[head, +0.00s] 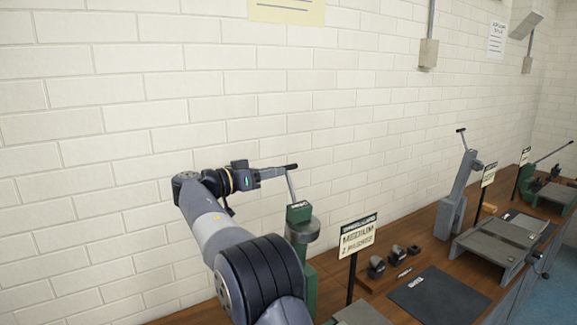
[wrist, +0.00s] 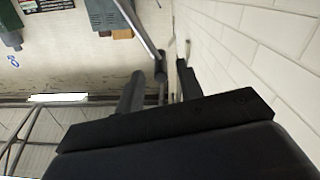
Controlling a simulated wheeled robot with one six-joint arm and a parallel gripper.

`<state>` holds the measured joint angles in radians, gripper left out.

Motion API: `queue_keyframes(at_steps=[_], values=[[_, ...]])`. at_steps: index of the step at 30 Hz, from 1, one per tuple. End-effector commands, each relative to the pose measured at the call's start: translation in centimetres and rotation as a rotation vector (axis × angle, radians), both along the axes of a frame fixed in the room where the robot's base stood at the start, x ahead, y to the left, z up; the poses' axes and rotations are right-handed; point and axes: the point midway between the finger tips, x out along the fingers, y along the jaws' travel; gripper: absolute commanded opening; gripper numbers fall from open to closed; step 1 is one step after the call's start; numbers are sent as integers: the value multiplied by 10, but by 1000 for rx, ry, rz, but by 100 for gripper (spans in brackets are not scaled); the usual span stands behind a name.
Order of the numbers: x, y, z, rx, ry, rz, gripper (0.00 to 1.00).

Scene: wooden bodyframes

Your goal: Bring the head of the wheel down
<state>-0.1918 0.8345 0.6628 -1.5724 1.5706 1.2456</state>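A green machine (head: 299,213) with a round grey head (head: 303,231) stands on the bench against the wall. A thin grey lever (head: 291,186) rises from its top and leans slightly left. It ends in a black crosswise handle (head: 292,167). No wheel is plain to see. My gripper (head: 279,172) is at the lever's top, level with the handle. In the wrist view my two dark fingers (wrist: 158,88) stand apart, with the dark handle (wrist: 160,72) between or just beyond their tips. A gap shows beside it, and I cannot tell whether they touch.
A sign on a black post (head: 357,238) stands right of the machine. Small dark blocks (head: 376,266) and a dark mat (head: 440,298) lie on the wooden bench. A grey lever machine (head: 457,195) stands farther right. The brick wall (head: 130,90) is close behind my arm.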

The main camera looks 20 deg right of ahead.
Motion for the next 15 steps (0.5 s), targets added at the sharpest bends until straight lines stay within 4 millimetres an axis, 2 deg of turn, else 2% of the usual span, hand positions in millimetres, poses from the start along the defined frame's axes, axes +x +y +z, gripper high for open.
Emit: queue_keyframes(at_steps=[1, 6, 9, 15], values=[[2, -11, 3, 0, 1, -3, 35], [7, -37, 2, 0, 2, -1, 35], [9, -46, 1, 0, 2, -1, 35], [11, -53, -1, 1, 1, 2, 35]])
